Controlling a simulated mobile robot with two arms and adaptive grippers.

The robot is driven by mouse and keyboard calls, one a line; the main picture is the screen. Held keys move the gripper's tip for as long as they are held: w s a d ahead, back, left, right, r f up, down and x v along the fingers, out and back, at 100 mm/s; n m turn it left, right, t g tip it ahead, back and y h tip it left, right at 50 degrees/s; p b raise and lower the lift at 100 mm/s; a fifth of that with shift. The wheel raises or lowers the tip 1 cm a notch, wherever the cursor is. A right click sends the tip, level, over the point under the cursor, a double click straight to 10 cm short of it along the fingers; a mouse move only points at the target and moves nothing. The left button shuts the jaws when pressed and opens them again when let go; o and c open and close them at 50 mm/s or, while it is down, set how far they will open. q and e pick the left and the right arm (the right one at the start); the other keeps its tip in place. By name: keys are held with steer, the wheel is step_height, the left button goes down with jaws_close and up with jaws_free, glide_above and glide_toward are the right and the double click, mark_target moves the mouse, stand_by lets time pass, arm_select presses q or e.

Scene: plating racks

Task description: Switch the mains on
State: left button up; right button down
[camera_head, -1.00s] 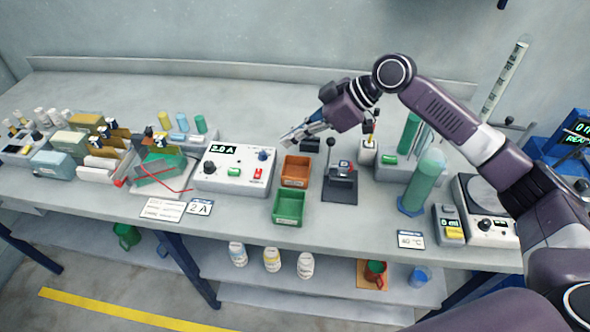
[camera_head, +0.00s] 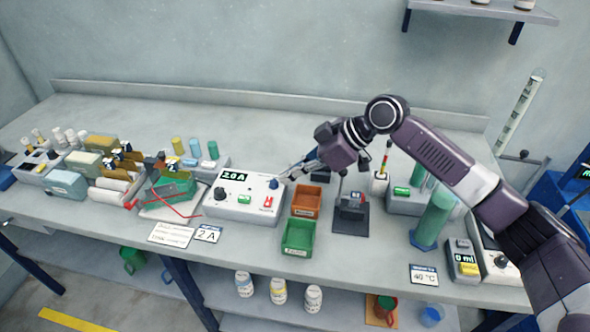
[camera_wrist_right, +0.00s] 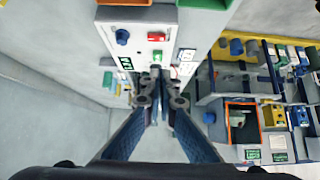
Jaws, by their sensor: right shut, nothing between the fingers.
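The white power supply box (camera_head: 243,200) stands on the bench with a lit display (camera_head: 234,176) that appears to read 2.0 A. On its top are a black knob (camera_head: 219,193), a green button (camera_head: 244,199), a red switch (camera_head: 268,202) and a blue knob (camera_head: 273,183). My right gripper (camera_head: 287,177) is shut and empty at the box's right end, close to the blue knob; I cannot tell if they touch. In the right wrist view its fingertips (camera_wrist_right: 160,98) point toward the box, and the red switch (camera_wrist_right: 157,37) shows beyond them. My left gripper is not in view.
An orange bin (camera_head: 306,201) and a green bin (camera_head: 298,238) sit right of the box. A black stand (camera_head: 350,219) is beyond them. Racks with panels (camera_head: 110,160) and red leads (camera_head: 172,205) crowd the left.

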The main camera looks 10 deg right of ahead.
mark_target(265, 203)
steer(key=p+x, duration=0.1)
steer(key=x, duration=0.4)
steer(key=shift+w+a+f+p, duration=0.1)
steer(key=shift+a+f+p, duration=0.05)
steer(key=shift+a+p, duration=0.15)
step_height(265, 203, down, 3)
steer(key=shift+f+p, duration=0.25)
steer(key=shift+p, duration=0.3)
steer(key=shift+d+f, duration=0.1)
steer(key=shift+f, duration=0.3)
steer(key=shift+f, duration=0.1)
steer(key=shift+f, duration=0.15)
